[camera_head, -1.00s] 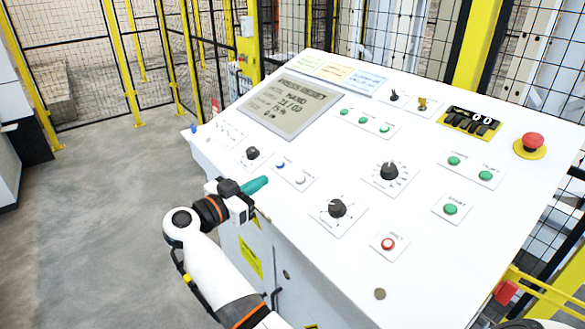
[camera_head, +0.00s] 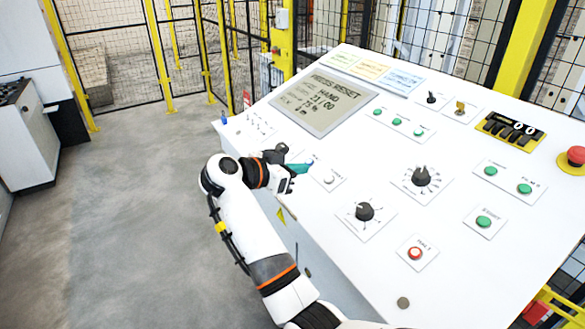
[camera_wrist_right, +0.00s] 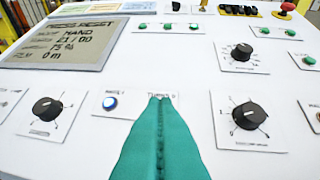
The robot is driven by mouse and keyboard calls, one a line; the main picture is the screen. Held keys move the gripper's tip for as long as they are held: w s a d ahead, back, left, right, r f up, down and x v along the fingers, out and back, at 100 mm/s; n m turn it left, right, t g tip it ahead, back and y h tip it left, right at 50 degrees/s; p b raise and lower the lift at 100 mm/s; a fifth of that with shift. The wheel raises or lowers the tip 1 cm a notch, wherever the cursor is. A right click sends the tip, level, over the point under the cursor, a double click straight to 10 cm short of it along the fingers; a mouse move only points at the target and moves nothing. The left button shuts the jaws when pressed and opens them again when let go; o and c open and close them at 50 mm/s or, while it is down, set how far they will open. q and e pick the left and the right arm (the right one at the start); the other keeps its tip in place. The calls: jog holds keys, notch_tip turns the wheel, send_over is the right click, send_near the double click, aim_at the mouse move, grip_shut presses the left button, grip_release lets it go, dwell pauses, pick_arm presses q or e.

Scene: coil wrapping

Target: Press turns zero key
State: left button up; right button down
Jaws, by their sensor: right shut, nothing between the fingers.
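The turns zero key (camera_head: 329,180) is a small white round button on the sloped white panel. In the right wrist view its label "TURNS 0" shows just beyond my fingertips, and the fingers hide the button. A blue button (camera_wrist_right: 110,102) sits to its left on the same plate. My right gripper (camera_head: 305,168) has teal fingers, shut and empty. In the head view its tip is beside the blue button, left of the white key. It also shows in the right wrist view (camera_wrist_right: 160,100). I cannot tell whether it touches the panel. My left gripper is not in view.
A display (camera_head: 320,100) reads "PRESS RESET", "HAND", "21/00". Black knobs (camera_head: 364,211) (camera_head: 422,176), green buttons (camera_head: 484,222), a red-ringed button (camera_head: 415,253) and a red emergency stop (camera_head: 576,156) stand on the panel. Grey floor is clear to the left.

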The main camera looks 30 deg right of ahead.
jog(key=p, duration=0.1)
send_near(335, 175)
jog(key=d+r, duration=0.2)
jog(key=shift+w+d+r, duration=0.25)
jog(key=shift+w+d, duration=0.05)
jog(key=f, duration=0.1)
jog(key=d+f, duration=0.1)
jog(key=f, duration=0.1)
jog(key=shift+w+d+p, duration=0.15)
jog(key=shift+p, duration=0.25)
jog(key=shift+d+f, duration=0.15)
jog(key=shift+f, duration=0.3)
